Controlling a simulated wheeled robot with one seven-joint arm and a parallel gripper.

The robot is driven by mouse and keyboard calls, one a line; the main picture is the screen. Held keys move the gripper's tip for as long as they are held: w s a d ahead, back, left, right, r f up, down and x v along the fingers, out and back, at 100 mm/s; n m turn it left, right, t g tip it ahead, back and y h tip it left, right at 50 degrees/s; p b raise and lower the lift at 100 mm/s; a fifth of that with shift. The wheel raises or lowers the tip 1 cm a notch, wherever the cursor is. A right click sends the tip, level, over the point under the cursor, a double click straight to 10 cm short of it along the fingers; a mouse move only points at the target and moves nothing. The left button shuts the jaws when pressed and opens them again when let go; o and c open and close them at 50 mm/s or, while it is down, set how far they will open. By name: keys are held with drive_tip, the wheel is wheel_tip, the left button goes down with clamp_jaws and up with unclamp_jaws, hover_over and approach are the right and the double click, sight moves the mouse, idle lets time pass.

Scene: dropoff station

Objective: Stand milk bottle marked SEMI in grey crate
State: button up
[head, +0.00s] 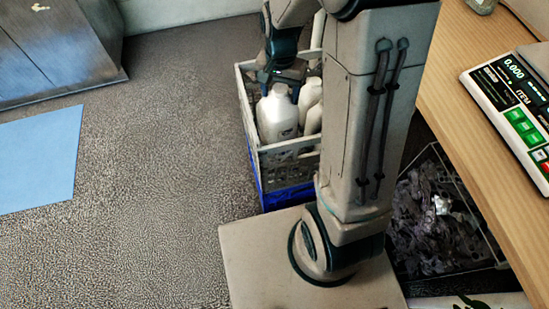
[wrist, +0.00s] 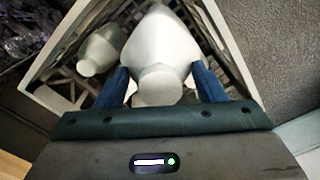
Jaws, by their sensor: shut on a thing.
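My gripper (wrist: 165,88) is shut on a white milk bottle (wrist: 165,45), with one blue finger on each side near its cap. In the head view the gripper (head: 282,80) is at the crate, over a white bottle (head: 277,115) that appears to be the held one. It looks roughly upright inside the grey crate (head: 290,150). A faint mark shows on its side, but I cannot read it. The wrist view shows the crate's pale rim (wrist: 50,75) around the bottle. Whether its base touches the crate floor is hidden.
Other white bottles (head: 310,95) stand in the crate; one also shows in the wrist view (wrist: 100,50). A blue crate (head: 285,196) is beneath the grey one. A wooden counter (head: 455,75) with a scale (head: 515,100) is at right. Open floor (head: 165,150) lies left.

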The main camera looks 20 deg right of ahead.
sight(283, 107)
drive_tip(key=f+b, duration=0.2)
drive_tip(key=s+f+m+b, duration=0.1)
drive_tip(key=f+b, duration=0.1)
drive_tip(key=b, duration=0.1)
drive_tip(key=s+f+m+b, duration=0.1)
drive_tip(key=f+b, duration=0.2)
drive_tip(key=shift+s, duration=0.2)
wheel_tip(283, 107, down, 10)
drive_tip(key=b, duration=0.4)
drive_tip(key=shift+r+b, duration=0.1)
drive_tip(key=shift+b, duration=0.3)
drive_tip(key=o, duration=1.3)
drive_tip(key=shift+r, duration=0.1)
wheel_tip(283, 107, up, 12)
drive_tip(key=p, duration=0.5)
drive_tip(key=shift+s+r, duration=0.15)
drive_tip(key=shift+s, duration=0.1)
drive_tip(key=shift+s+a+r+n+t, duration=0.15)
drive_tip(key=shift+s+r+n, duration=0.4)
drive_tip(key=shift+s+n, duration=1.15)
drive_tip(key=shift+s+a+r+n+t, duration=0.1)
drive_tip(key=shift+s+r+n+t, duration=0.35)
drive_tip(key=shift+s+n, duration=1.3)
drive_tip(key=shift+s+a+r+n, duration=0.1)
drive_tip(key=shift+s+r+n, duration=0.75)
drive_tip(key=shift+s, duration=1.6)
